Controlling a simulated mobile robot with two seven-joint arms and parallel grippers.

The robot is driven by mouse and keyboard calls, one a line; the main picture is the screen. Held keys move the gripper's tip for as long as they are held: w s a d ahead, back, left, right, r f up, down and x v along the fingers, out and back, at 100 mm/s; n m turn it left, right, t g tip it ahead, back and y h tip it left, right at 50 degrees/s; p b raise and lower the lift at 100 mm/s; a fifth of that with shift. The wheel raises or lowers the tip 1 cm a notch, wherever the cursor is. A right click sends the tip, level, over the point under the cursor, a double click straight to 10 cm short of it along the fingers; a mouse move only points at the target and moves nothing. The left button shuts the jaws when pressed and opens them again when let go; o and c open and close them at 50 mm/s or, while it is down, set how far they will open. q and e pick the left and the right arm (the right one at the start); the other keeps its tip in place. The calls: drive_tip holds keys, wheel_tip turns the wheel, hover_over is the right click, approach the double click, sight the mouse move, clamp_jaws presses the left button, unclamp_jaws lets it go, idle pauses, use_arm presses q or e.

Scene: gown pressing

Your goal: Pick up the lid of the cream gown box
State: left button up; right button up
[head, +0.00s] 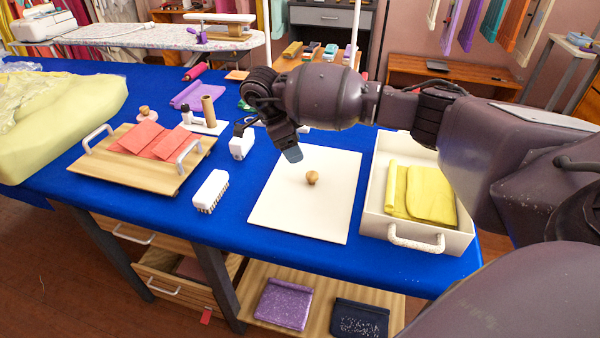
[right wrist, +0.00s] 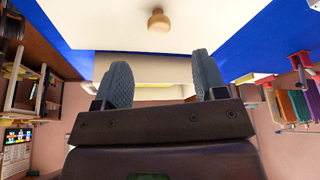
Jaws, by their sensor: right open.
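The lid (head: 300,214) is a flat cream panel lying on the blue table, with a small round wooden knob (head: 312,178) at its middle. The cream gown box (head: 450,241) stands open just right of it, with folded yellow cloth inside and a handle on its front. My right gripper (head: 270,148) is above the lid's far left edge, apart from the knob. In the right wrist view the lid (right wrist: 215,18) and knob (right wrist: 158,22) lie beyond the two open, empty fingers (right wrist: 162,75). My left gripper is not in view.
A white brush (head: 211,190) lies left of the lid. A wooden tray (head: 150,178) with red cloths stands farther left. A small white object (head: 241,146) is near my right gripper. Blue table shows bare in front of the brush.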

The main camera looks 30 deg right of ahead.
sight(312, 174)
drive_tip(key=x, duration=0.3)
drive_tip(key=shift+s+d, duration=0.1)
drive_tip(key=shift+s, duration=0.15)
drive_tip(key=shift+x, duration=1.15)
drive_tip(key=shift+d+f, duration=0.15)
drive_tip(key=shift+f, duration=0.15)
drive_tip(key=shift+s+d+f, duration=0.1)
drive_tip(key=shift+d+f, duration=0.05)
drive_tip(key=shift+f, duration=0.15)
drive_tip(key=b+x, duration=0.1)
drive_tip(key=x, duration=0.3)
drive_tip(key=shift+s+d, duration=0.1)
drive_tip(key=shift+d, duration=0.05)
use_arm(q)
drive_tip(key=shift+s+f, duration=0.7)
use_arm(e)
drive_tip(key=shift+r, duration=0.1)
drive_tip(key=shift+c, duration=0.3)
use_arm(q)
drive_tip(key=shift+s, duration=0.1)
use_arm(e)
drive_tip(key=c, duration=1)
